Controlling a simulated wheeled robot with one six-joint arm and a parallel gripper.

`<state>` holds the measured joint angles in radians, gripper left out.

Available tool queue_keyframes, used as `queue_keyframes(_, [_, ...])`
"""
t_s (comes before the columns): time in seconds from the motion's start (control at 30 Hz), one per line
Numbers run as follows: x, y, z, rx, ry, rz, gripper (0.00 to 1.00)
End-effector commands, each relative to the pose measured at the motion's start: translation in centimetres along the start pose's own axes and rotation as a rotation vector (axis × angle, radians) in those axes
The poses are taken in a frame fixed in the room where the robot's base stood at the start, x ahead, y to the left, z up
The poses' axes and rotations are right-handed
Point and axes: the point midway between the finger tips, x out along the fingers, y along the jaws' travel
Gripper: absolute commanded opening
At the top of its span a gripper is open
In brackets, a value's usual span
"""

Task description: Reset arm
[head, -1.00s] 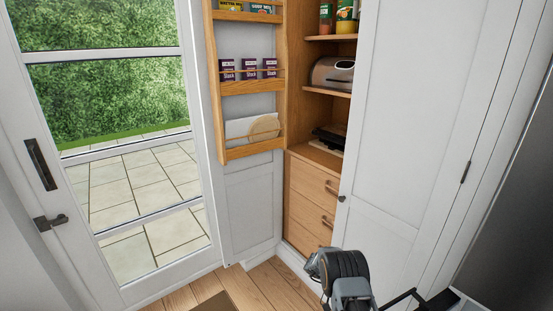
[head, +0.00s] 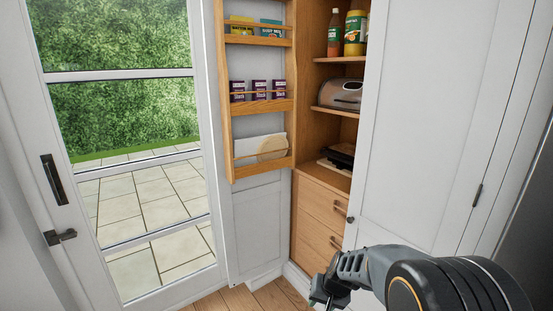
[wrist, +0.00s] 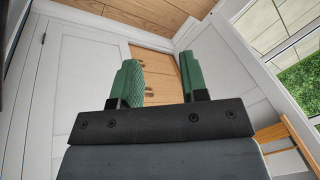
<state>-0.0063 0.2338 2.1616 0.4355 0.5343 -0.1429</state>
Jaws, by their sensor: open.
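My gripper (wrist: 162,85) shows in the wrist view with its two green fingers apart and nothing between them. In the head view my arm reaches in from the lower right, with the gripper end low in front of the pantry drawers, partly cut off by the bottom edge. The white cupboard door (head: 425,130) stands on the right, its small dark knob (head: 350,219) just above my arm. The other door, with a wooden rack (head: 260,105) holding boxes, stands open on the left of the shelves.
The wooden drawers (head: 319,217) sit under shelves holding a bottle (head: 335,35), a yellow-labelled jar (head: 355,33) and a metallic toaster-like appliance (head: 341,94). A glazed door (head: 130,150) is at left. Some wooden floor (head: 262,299) is clear at the bottom.

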Motion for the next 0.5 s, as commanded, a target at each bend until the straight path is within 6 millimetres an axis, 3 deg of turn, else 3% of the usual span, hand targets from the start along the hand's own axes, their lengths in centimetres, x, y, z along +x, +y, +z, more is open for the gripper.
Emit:
queue_keyframes(0.03, [-2.4,0.2,2.2,-0.026,-0.046,0.020,0.40])
queue_keyframes(0.2, [-8.2,2.1,8.7,-0.113,-0.156,0.133,0.40])
queue_keyframes(0.33, [-11.6,3.4,11.5,-0.187,-0.144,0.202,0.40])
queue_keyframes(0.5, [-14.5,3.6,12.5,-0.232,-0.037,0.222,0.40])
